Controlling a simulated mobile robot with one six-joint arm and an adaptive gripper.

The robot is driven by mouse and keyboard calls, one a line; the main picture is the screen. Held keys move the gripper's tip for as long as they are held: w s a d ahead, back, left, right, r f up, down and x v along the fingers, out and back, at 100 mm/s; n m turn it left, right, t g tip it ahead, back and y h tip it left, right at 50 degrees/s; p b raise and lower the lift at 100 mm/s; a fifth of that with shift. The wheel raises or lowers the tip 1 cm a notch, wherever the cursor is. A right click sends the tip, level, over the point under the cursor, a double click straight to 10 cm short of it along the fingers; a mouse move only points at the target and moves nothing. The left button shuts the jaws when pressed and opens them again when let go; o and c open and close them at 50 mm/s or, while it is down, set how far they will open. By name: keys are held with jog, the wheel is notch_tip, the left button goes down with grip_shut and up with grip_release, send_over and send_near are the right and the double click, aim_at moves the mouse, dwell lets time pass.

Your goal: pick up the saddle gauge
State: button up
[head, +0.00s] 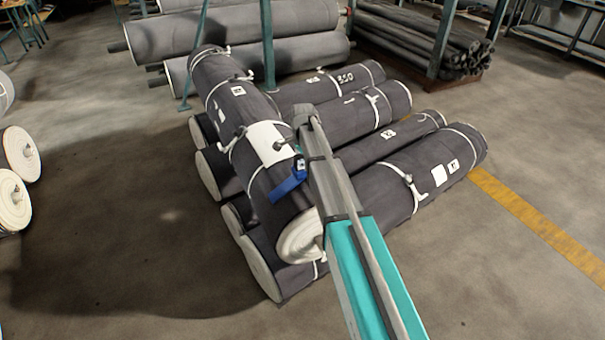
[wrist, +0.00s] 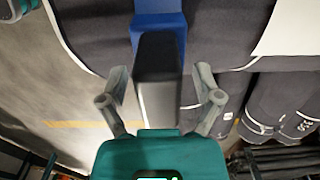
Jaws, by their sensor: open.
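The saddle gauge (head: 287,186) is a blue piece lying on the upper grey roll, close to its near end. My arm hides part of it in the head view. The gauge's blue part (wrist: 158,20) also shows at the top of the wrist view. A black block, which looks like its grip, (wrist: 159,70) extends from it towards my gripper. My gripper (wrist: 161,77) is open, with one finger on each side of the black block. Gaps show between both fingers and the block. In the head view I cannot make out the fingers clearly.
The upper roll (head: 214,75) lies across several strapped grey rolls (head: 370,148). A teal post (head: 268,45) stands behind the pile, with more rolls (head: 235,30) at the back. Open floor (head: 110,180) lies left; a yellow line (head: 535,218) runs at right.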

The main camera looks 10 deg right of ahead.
grip_shut()
dwell(0.4)
dwell(0.4)
notch_tip(320, 180, up, 3)
jog(key=p, duration=0.3)
jog(key=shift+r, duration=0.2)
jog(key=s+r+p, duration=0.9)
jog(key=s+p, duration=0.1)
jog(key=s, duration=0.4)
jog(key=shift+d+r, duration=0.25)
jog(key=shift+r, duration=0.05)
